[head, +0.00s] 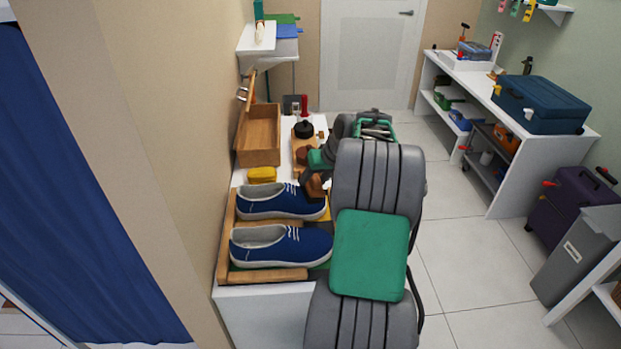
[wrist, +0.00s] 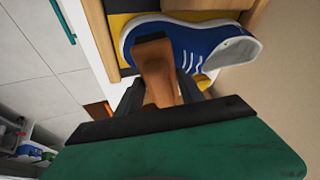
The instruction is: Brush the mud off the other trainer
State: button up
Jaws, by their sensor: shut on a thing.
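Two blue trainers with white soles and pale linings lie side by side in a wooden tray (head: 226,262) on a white-topped unit: a far trainer (head: 280,200) and a near trainer (head: 290,243). My gripper (head: 318,176) is shut on a brown wooden brush (head: 313,187) beside the far trainer's toe. In the wrist view the brush (wrist: 153,66) stands between my fingers (wrist: 160,92), in front of a blue trainer (wrist: 185,40) on a yellow mat (wrist: 117,22). No mud shows clearly. My arm covers the tray's right side.
A yellow sponge-like block (head: 262,174) and an open wooden box (head: 259,136) stand behind the trainers. A dark round tin (head: 304,129) is near my gripper. The wall is close on the left.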

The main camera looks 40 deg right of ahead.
jog(key=shift+s+d+f, duration=0.3)
jog(key=shift+s+d, duration=0.15)
jog(key=shift+d, duration=0.25)
notch_tip(320, 180, up, 8)
jog(key=s+d+p, duration=0.1)
jog(key=p, duration=0.5)
jog(key=shift+d, duration=0.35)
jog(key=shift+a, duration=0.1)
